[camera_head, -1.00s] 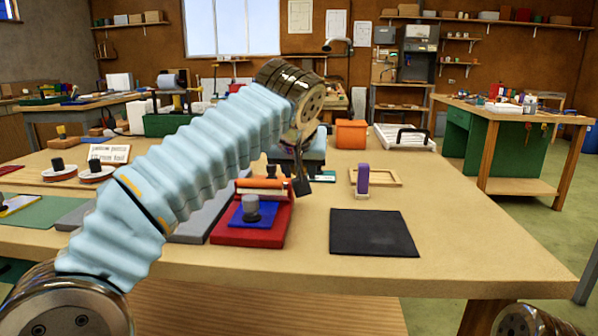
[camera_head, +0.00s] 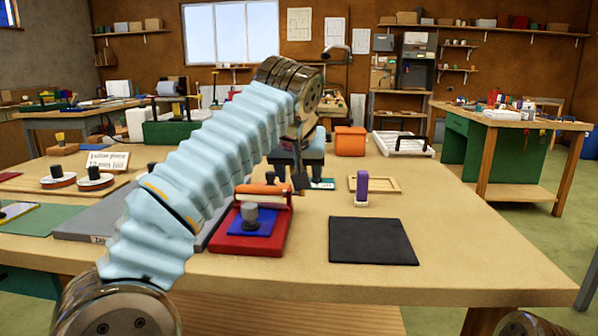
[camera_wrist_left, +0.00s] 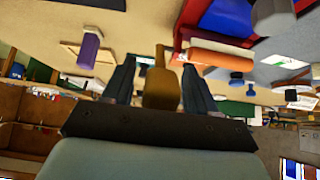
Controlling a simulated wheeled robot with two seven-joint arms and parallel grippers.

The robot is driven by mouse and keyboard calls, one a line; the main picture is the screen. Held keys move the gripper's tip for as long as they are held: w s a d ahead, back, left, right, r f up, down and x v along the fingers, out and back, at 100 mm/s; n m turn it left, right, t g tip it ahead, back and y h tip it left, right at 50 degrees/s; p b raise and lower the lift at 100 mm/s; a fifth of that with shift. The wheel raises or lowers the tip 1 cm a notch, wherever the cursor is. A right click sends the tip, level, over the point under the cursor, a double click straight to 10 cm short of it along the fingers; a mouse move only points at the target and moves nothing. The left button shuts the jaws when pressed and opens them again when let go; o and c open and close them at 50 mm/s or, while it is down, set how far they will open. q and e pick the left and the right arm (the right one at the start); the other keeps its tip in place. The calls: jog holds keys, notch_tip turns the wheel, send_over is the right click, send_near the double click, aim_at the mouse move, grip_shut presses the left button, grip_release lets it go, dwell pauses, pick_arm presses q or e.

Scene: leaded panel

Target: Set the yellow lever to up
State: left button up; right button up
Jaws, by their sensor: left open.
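The yellow lever (camera_wrist_left: 160,88) shows in the left wrist view as an ochre handle, wide near the palm and narrow at its far end. It stands between the two fingers of my left gripper (camera_wrist_left: 158,82), which is open, with a dark finger on each side. I cannot tell whether either finger touches it. My right gripper is not in view.
A red base with a blue pad and orange roller (camera_head: 262,190) stands near the gripper. A purple block (camera_head: 361,187) by a wooden frame, an orange box (camera_head: 350,141) and a black mat (camera_head: 372,241) lie to the right. The table's (camera_head: 460,225) right part is clear.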

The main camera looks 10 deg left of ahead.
pick_arm(q)
jog(key=v, duration=0.7)
jog(key=shift+r, duration=0.2)
jog(key=shift+s, duration=0.2)
